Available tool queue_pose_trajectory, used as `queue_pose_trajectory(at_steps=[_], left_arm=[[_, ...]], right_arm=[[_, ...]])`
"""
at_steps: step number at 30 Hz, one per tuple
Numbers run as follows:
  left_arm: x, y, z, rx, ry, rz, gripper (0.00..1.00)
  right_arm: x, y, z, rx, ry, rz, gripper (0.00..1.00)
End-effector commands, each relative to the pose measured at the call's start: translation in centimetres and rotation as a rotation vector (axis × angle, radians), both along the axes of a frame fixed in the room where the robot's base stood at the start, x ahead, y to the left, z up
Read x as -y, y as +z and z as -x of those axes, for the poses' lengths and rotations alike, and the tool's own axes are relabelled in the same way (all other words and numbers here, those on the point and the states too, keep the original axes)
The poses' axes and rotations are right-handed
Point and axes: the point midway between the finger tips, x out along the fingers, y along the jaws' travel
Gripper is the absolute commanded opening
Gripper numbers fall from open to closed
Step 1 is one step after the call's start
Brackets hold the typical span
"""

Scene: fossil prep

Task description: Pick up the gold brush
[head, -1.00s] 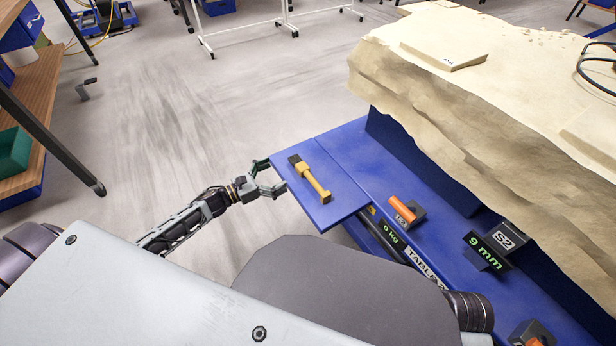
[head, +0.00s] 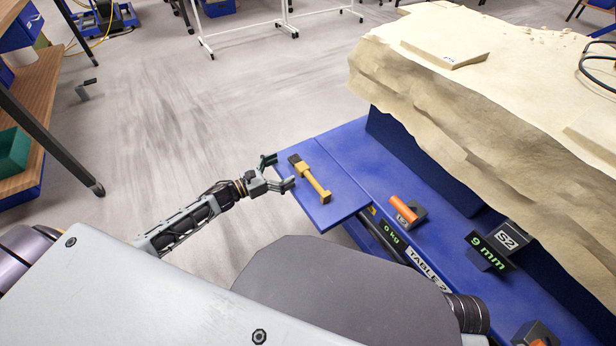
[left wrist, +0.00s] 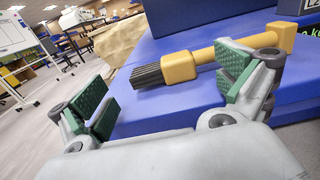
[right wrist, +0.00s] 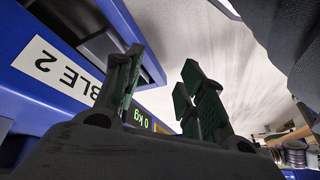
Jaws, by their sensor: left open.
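The gold brush (head: 316,183) lies on the blue shelf at the near left end of the blue table, its dark bristles toward the far left corner. In the left wrist view the brush (left wrist: 205,57) lies across the picture, bristles to the left. My left gripper (head: 281,172) is open and empty at the shelf's left edge, beside the bristle end; one finger overlaps the brush handle in the left wrist view. I cannot tell whether it touches. My right gripper (right wrist: 160,72) is open and empty, close to the table's side; the head view does not show it.
The blue shelf (head: 340,205) holds only the brush. A large pale rock slab (head: 480,100) stands on the table. An orange-handled tool (head: 403,210) and a "9 mm" display block (head: 487,252) stand along the table's near side. The floor left of the shelf is clear.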

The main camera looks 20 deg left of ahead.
Motion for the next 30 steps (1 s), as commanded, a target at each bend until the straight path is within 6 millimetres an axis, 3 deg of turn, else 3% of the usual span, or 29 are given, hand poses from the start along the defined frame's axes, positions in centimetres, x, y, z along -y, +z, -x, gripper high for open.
queue_pose_trajectory(at_steps=[9, 27, 30], left_arm=[[1.3, 0.0, -1.9, 0.001, 0.000, -0.002, 1.00], [1.6, 0.0, -2.2, -0.001, 0.001, -0.001, 1.00], [1.6, 0.0, -2.2, 0.000, 0.001, -0.001, 0.90]], right_arm=[[-0.4, -2.0, 0.2, 0.006, -0.003, -0.020, 0.40], [-0.2, -2.3, 0.4, 0.007, 0.003, -0.015, 0.40], [-0.2, -2.3, 0.4, 0.007, 0.003, -0.015, 0.40]])
